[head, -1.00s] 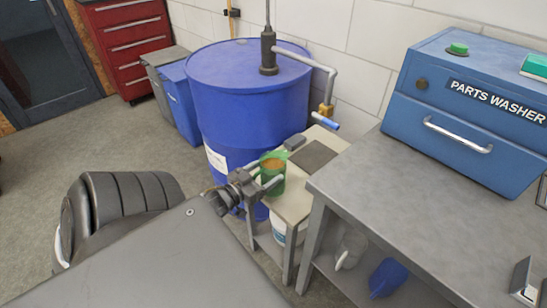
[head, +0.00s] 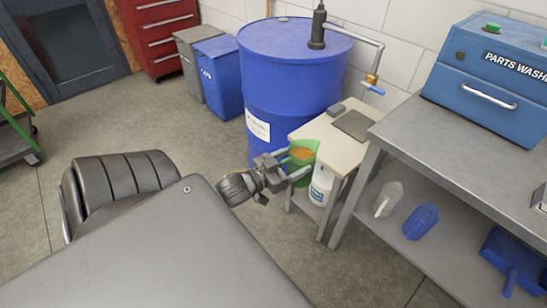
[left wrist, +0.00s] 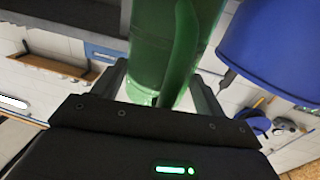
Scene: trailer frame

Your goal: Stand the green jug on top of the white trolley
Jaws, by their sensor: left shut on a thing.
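From the head view I cannot tell whether the jug is clear of the tabletop. No white trolley can be made out for certain. My right gripper is not in view.
The small cream-topped table (head: 322,135) carries a dark flat plate (head: 354,124). A blue drum (head: 290,85) with a pump stands behind it. A grey workbench (head: 440,125) with a parts washer (head: 495,80) is at right. Open floor lies left; a green-framed cart (head: 15,135) shows at far left.

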